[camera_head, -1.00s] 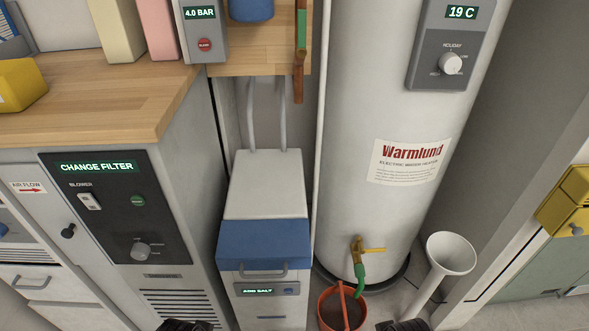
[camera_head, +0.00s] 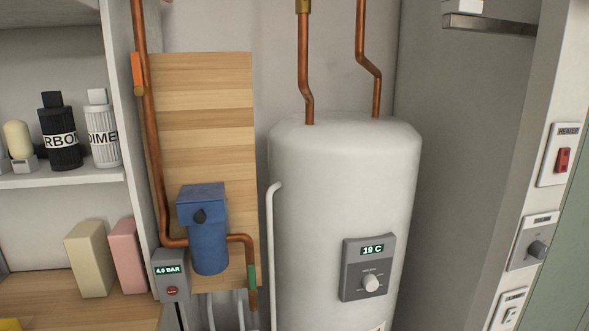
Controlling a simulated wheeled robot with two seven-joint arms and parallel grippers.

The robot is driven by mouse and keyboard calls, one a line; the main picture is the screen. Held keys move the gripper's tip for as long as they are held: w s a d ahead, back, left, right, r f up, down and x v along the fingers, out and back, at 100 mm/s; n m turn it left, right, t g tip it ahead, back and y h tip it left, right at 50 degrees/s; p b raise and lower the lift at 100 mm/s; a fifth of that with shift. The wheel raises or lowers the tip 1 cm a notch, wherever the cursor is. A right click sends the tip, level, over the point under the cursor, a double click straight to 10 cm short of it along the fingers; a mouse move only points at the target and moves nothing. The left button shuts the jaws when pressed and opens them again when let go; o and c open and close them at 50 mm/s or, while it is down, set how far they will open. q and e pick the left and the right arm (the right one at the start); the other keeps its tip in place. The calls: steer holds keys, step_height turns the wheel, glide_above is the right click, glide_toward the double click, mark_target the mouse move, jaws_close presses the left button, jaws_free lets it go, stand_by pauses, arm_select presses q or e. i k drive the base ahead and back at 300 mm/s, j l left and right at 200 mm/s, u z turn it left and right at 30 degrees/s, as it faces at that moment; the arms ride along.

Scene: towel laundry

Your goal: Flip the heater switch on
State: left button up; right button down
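The heater switch (camera_head: 562,160) is a red rocker on a white wall plate labelled HEATER, at the right edge of the head view. Its rocker position is too small to tell. The white water heater tank (camera_head: 340,180) stands in the middle, with a grey control panel (camera_head: 367,268) reading 19 C and a round knob. Neither of my grippers shows in this view.
Below the heater switch are a grey plate with a knob (camera_head: 537,249) and another white switch plate (camera_head: 509,312). A metal bar (camera_head: 488,25) juts at the upper right. Copper pipes, a blue filter housing (camera_head: 208,228) and shelf bottles (camera_head: 60,133) are on the left.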

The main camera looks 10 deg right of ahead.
mark_target(563, 156)
steer(key=z, duration=1.6)
